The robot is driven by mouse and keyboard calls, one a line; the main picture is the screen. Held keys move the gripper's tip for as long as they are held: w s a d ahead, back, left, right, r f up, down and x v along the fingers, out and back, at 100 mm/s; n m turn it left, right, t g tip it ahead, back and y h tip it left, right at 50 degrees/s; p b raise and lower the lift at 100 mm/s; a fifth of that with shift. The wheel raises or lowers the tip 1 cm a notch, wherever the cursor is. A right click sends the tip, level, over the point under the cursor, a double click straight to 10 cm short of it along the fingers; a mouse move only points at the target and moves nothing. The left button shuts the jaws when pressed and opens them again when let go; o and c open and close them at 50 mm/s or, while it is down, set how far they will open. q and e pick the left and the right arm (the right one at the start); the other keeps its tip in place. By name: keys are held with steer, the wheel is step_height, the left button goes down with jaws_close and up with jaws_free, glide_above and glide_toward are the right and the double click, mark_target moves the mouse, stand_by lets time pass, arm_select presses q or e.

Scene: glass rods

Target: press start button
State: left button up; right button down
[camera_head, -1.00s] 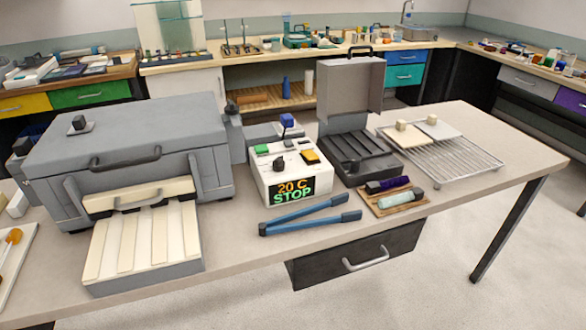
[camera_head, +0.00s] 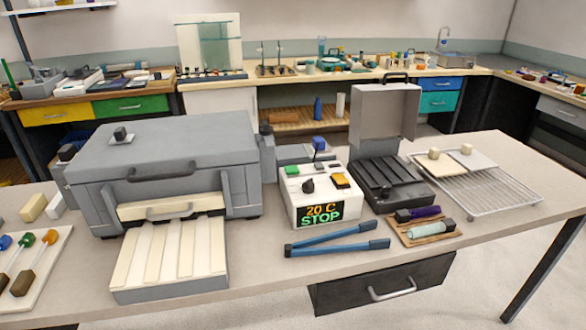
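The white control box (camera_head: 320,208) stands on the long table near its middle. Its front display (camera_head: 321,215) reads "20 C" in orange and "STOP" in green. On its top are a green button (camera_head: 292,170), a yellow-orange button (camera_head: 341,180) and a black knob (camera_head: 308,185). A blue-topped piece (camera_head: 318,143) stands up at its back. I see no start label on any button. Neither of my grippers is in view.
A grey lidded furnace (camera_head: 160,170) stands left of the box, with a slatted tray (camera_head: 170,258) before it. Blue tongs (camera_head: 337,240) lie in front of the box. An open-lidded black case (camera_head: 390,185) and a wire rack (camera_head: 490,190) stand to its right.

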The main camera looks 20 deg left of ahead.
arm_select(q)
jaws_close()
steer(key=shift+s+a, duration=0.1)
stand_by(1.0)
